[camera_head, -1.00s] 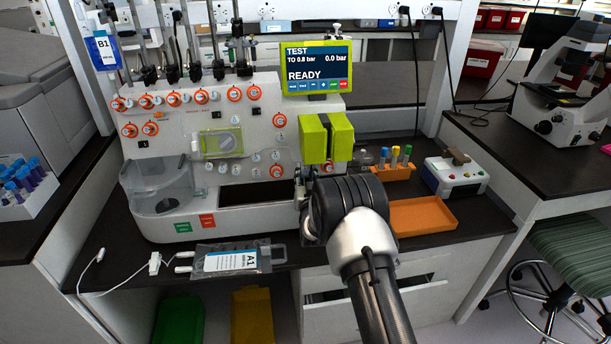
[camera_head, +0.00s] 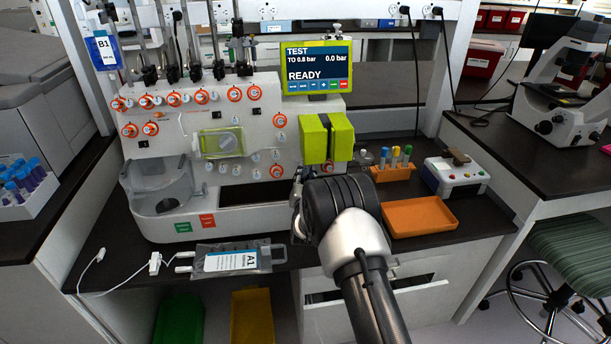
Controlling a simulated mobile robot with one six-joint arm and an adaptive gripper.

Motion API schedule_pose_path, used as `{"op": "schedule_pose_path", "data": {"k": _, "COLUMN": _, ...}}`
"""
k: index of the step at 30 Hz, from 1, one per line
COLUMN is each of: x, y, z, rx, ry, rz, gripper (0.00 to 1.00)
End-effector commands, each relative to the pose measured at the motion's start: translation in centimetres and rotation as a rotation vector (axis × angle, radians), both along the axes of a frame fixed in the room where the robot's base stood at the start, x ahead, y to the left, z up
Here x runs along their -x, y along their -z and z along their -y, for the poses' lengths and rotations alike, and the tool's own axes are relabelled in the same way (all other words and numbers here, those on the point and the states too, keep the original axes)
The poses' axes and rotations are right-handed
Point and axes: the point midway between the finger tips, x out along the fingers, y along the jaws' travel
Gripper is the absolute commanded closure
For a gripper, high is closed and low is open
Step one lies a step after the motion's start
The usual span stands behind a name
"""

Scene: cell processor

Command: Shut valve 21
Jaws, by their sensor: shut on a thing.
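The white cell processor (camera_head: 238,204) stands on the dark bench, its front set with several orange-ringed valve knobs. One valve knob (camera_head: 276,171) shows just left of my gripper, and another (camera_head: 328,166) is partly covered below the lime-green block. The valve numbers are too small to read, so I cannot tell which is valve 21. My gripper (camera_head: 299,176) is at the lower right of the panel, mostly hidden by my own wrist. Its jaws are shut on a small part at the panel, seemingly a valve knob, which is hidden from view.
A lime-green block (camera_head: 326,138) sticks out just above my gripper. The screen (camera_head: 317,68) reads TEST, TO 0.8 bar, 0.0 bar, READY. An orange tray (camera_head: 420,216) and a tube rack (camera_head: 394,172) stand to the right. A bag labelled A1 (camera_head: 232,260) lies in front.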

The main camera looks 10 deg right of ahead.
Motion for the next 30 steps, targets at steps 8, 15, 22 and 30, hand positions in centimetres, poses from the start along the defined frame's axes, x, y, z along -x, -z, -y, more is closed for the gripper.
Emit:
{"op": "schedule_pose_path", "data": {"k": 8, "x": -0.06, "y": -0.18, "z": -0.28, "rx": -0.197, "ry": 0.082, "rz": 0.002, "gripper": 1.00}}
{"op": "schedule_pose_path", "data": {"k": 15, "x": -0.10, "y": -0.24, "z": -0.34, "rx": -0.325, "ry": 0.137, "rz": 0.002, "gripper": 1.00}}
{"op": "schedule_pose_path", "data": {"k": 22, "x": -0.10, "y": -0.25, "z": -0.33, "rx": -0.389, "ry": 0.164, "rz": 0.000, "gripper": 1.00}}
{"op": "schedule_pose_path", "data": {"k": 30, "x": -0.11, "y": -0.25, "z": -0.32, "rx": -0.405, "ry": 0.171, "rz": 0.001, "gripper": 1.00}}
